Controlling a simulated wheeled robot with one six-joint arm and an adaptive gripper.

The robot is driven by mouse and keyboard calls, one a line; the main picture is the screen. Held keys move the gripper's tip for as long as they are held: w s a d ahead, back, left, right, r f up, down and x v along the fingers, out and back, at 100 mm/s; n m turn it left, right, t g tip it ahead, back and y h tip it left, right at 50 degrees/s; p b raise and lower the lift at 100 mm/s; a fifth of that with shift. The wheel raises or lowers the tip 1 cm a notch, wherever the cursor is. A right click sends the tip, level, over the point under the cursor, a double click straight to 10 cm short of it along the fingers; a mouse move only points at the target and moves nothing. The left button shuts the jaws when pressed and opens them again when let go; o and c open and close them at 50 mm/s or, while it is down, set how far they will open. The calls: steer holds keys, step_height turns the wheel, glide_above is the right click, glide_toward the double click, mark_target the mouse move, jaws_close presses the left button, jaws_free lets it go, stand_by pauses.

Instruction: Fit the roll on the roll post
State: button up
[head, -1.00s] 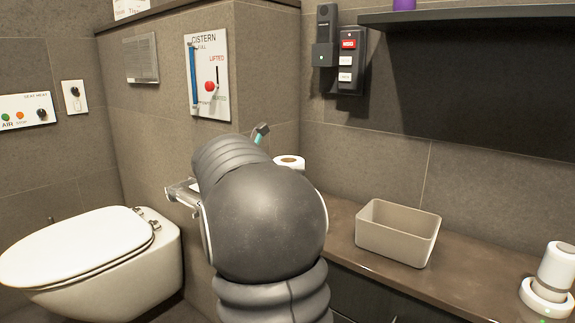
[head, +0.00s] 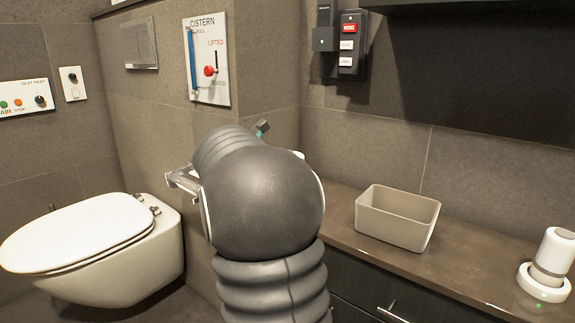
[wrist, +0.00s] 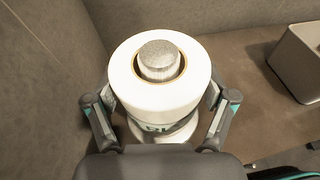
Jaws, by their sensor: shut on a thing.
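The white roll (wrist: 128,82) is around the roll post (wrist: 159,52) in the wrist view, with the post's grey, rounded top standing up through the roll's brown-edged core. My gripper (wrist: 162,97) is shut on the roll, one finger on each side. Below the roll show a band with partly hidden lettering and a white round base (wrist: 140,133). I cannot tell whether the roll touches the base.
A beige open bin (head: 397,218) stands on the brown counter (head: 345,215), right of my arm. A white dispenser (head: 548,265) stands at the counter's right end. The toilet (head: 95,235) is at the left. Wall panels and a dark shelf are behind.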

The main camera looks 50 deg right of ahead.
steer(key=o, duration=1)
steer(key=shift+o, duration=0.2)
steer(key=w+a, duration=0.1)
steer(key=a, duration=1.2)
steer(key=shift+w+r, duration=0.15)
steer(key=shift+w, duration=0.1)
